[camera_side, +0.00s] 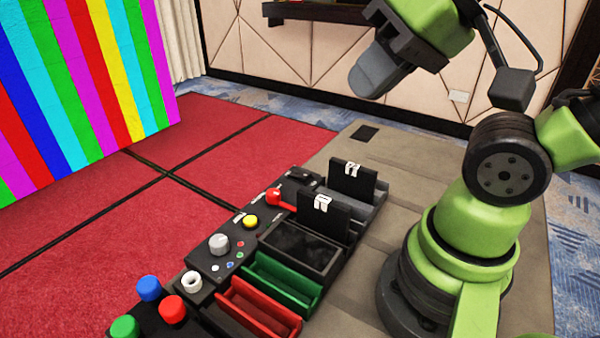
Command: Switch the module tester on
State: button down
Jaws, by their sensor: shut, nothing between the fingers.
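The module tester appears to be the long black control panel (205,262) in the lower middle of the side view. It carries a grey knob (219,243), a yellow button (250,221), small coloured dots and a red ball-ended lever (274,196). I cannot tell which control is its on switch, and its lettering is too small to read. My gripper (368,82) is high at the top, well above and behind the panel, touching nothing. Its grey fingers are shut and empty.
Two black modules (323,217) with white labels stand upright right of the lever. A dark tray (335,262), a green bin (300,303) and a red bin (288,328) line the panel's right side. Blue (149,288), red (172,309) and green (124,327) buttons sit at the front left.

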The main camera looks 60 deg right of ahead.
jog(key=w+d+n+h, duration=0.3)
jog(key=w+d+h, duration=0.2)
jog(key=w+d, duration=0.4)
jog(key=n+t+y, duration=0.1)
jog(key=n, duration=0.7)
send_over(303, 176)
jog(key=w, duration=0.1)
notch_tip(303, 176, down, 8)
notch_tip(303, 176, down, 7)
jog(key=n+g+y, duration=0.1)
jog(key=n+y, duration=0.2)
jog(key=n, duration=0.1)
jog(key=shift+w+y, duration=0.15)
jog(key=shift+y, duration=0.25)
jog(key=shift+s+f, duration=0.25)
jog(key=shift+f, duration=1.15)
jog(key=shift+s+f, duration=0.2)
jog(key=shift+f, duration=1.25)
jog(key=shift+s+f, duration=0.25)
jog(key=shift+f, duration=1.15)
jog(key=shift+f, duration=0.1)
